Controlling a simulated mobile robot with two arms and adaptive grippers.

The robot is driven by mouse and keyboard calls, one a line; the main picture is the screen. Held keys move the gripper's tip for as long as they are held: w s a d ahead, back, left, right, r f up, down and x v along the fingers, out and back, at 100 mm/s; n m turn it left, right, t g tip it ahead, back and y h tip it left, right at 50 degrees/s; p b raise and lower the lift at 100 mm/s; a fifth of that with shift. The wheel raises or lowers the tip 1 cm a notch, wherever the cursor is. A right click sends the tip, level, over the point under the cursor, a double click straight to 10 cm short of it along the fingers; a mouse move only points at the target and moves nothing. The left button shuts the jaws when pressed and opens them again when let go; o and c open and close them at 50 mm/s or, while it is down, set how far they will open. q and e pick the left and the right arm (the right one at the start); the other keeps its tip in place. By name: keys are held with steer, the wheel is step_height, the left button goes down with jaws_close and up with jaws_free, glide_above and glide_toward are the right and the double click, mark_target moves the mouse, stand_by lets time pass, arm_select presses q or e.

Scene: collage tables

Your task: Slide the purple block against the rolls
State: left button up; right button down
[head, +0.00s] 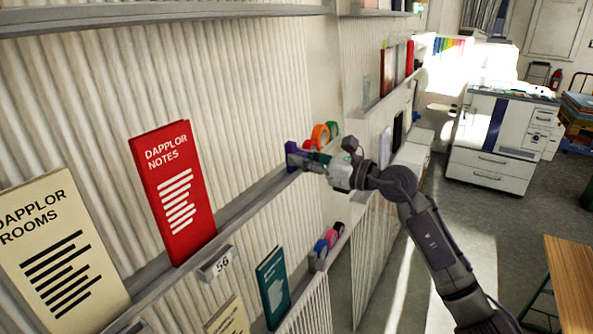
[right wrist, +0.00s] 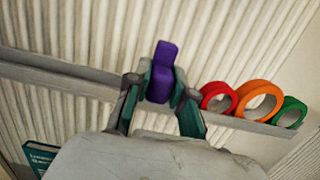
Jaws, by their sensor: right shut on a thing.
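The purple block (head: 291,158) is at the shelf ledge in the head view, held by my right gripper (head: 303,158). In the right wrist view the purple block (right wrist: 163,70) stands up between the two fingers of the right gripper (right wrist: 160,92), which is shut on it. The red roll (right wrist: 205,92), orange roll (right wrist: 262,86) and green roll (right wrist: 293,102) stand in a row on the ledge to the right of the block. A gap with a finger in it lies between the block and the red roll. My left gripper is out of view.
A red book (head: 172,190) and a cream book (head: 62,250) stand on the same ledge (head: 240,215), nearer me. A lower ledge holds a teal book (head: 273,287) and several small rolls (head: 325,245). The ledge between red book and block is clear.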

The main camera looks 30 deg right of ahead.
steer(key=c, duration=1)
jaws_free()
steer(key=shift+s, duration=0.1)
steer(key=v, duration=1.2)
steer(key=shift+c, duration=0.2)
